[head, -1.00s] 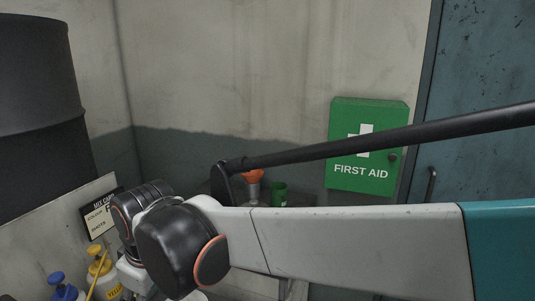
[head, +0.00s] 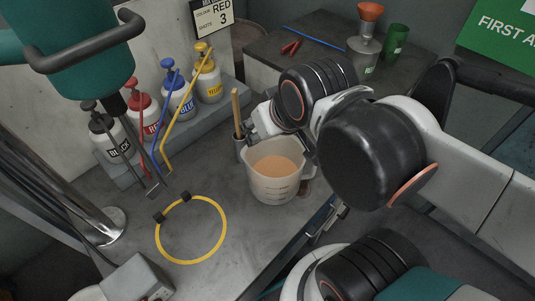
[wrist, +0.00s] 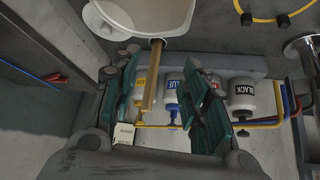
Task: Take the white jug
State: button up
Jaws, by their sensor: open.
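The white jug (head: 272,187) stands upright on the grey bench in the head view, holding a peach-orange liquid. In the wrist view its pale side (wrist: 130,18) shows at the top edge, partly cut off. My gripper (head: 256,124) is just behind the jug in the head view, partly hidden by my wrist. In the wrist view my gripper (wrist: 160,100) has its dark green fingers spread apart, with no jug between them. A wooden stick (wrist: 153,75) shows in the gap between the fingers; I cannot tell whether it touches them.
The stick stands in a grey holder (head: 240,147) left of the jug. Several pump bottles, including the black-labelled one (head: 110,140), line the back. A yellow ring (head: 160,242) lies on the bench in front. A funnel-topped can (head: 364,50) stands at the back right.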

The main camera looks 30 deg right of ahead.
aim_at(274, 166)
jog(key=k+l+z, duration=0.2)
jog(key=k, duration=0.45)
jog(key=k+z, duration=0.15)
jog(key=k, duration=0.45)
jog(key=j+z, duration=0.85)
jog(key=k+j+z, duration=0.15)
jog(key=z, duration=0.3)
jog(key=k+j, duration=0.15)
jog(key=j, duration=0.2)
jog(key=k+j, duration=0.1)
jog(key=j, duration=0.2)
jog(key=k+j, duration=0.15)
jog(key=j, duration=0.2)
jog(key=k+j, duration=0.15)
jog(key=j, duration=0.2)
